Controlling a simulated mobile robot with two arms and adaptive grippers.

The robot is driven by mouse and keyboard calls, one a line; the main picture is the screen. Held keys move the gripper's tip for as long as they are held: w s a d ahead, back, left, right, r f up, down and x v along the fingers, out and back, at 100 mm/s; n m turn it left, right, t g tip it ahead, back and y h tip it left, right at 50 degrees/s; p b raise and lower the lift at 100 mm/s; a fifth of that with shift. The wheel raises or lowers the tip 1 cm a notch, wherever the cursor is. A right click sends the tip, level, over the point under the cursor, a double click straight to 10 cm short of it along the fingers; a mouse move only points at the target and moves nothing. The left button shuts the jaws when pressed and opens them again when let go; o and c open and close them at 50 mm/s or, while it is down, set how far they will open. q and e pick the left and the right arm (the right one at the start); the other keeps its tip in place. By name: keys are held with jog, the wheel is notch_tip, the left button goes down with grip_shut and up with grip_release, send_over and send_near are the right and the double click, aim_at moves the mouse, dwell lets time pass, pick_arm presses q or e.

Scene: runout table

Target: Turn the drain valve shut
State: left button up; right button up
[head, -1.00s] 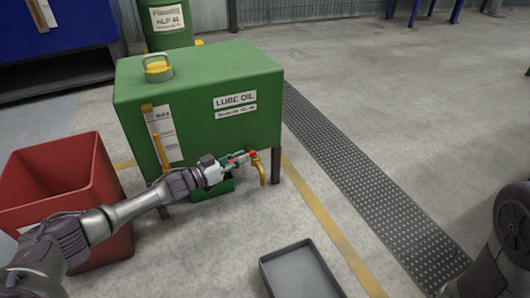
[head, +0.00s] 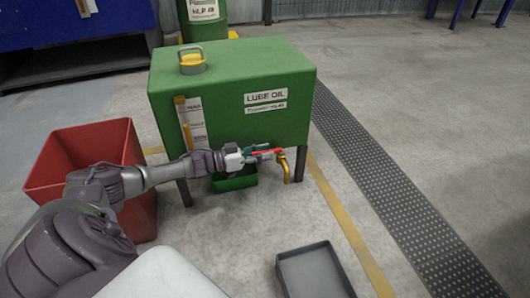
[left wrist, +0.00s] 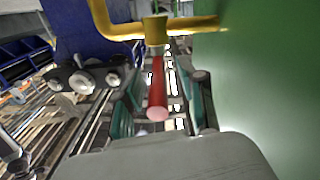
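The drain valve is a brass spout (head: 286,170) low on the front of the green lube oil tank (head: 232,95). Its red lever (head: 270,152) points left from the spout, roughly level, toward my left gripper (head: 262,150). In the left wrist view the red lever (left wrist: 157,92) runs from the yellow valve body (left wrist: 155,30) toward the camera. It lies between the two fingers of my left gripper (left wrist: 165,108), which stand apart with a gap visible on each side. My right gripper is not in view.
A green tray (head: 236,181) is under the tank, partly hidden by my arm. A red bin (head: 140,150) stands at its left, behind my arm. A grey tray (head: 312,272) lies on the floor in front. A floor grating (head: 390,195) runs along the right.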

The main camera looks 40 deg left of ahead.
pick_arm(q)
jog(key=shift+r, duration=0.1)
notch_tip(320, 180, up, 10)
jog(key=shift+f, duration=0.1)
dwell(0.5)
dwell(0.4)
